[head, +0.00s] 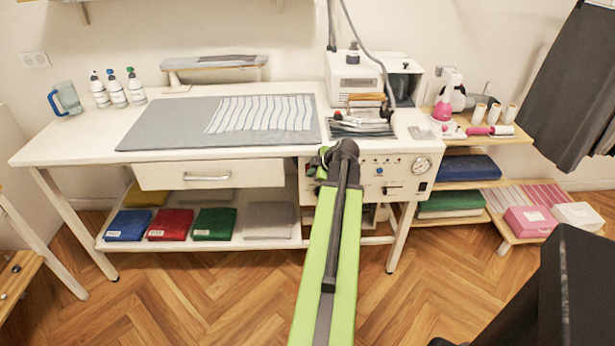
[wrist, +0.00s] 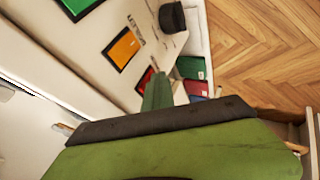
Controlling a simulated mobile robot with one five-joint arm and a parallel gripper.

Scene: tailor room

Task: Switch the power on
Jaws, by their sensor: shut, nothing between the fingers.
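The white control panel (head: 400,178) is on the front of the ironing station, with a round gauge (head: 423,164), a blue indicator and small controls. My gripper is in front of the panel's left part in the head view, and my arm hides that part. In the wrist view my gripper (wrist: 158,88) is shut and empty, its green tip close to the panel. There the panel shows an orange plate (wrist: 122,48), a green plate (wrist: 76,5), a black knob (wrist: 172,17) and a red-edged part (wrist: 145,80) half hidden behind the tip. I cannot tell contact or the power switch's state.
The table (head: 80,150) bears a grey pad (head: 170,125), bottles and a blue mug. A drawer (head: 208,175) and a lower shelf with folded cloths are beneath. A shelf at right holds a pink steamer (head: 445,105) and spools. The wooden floor (head: 230,290) in front is clear.

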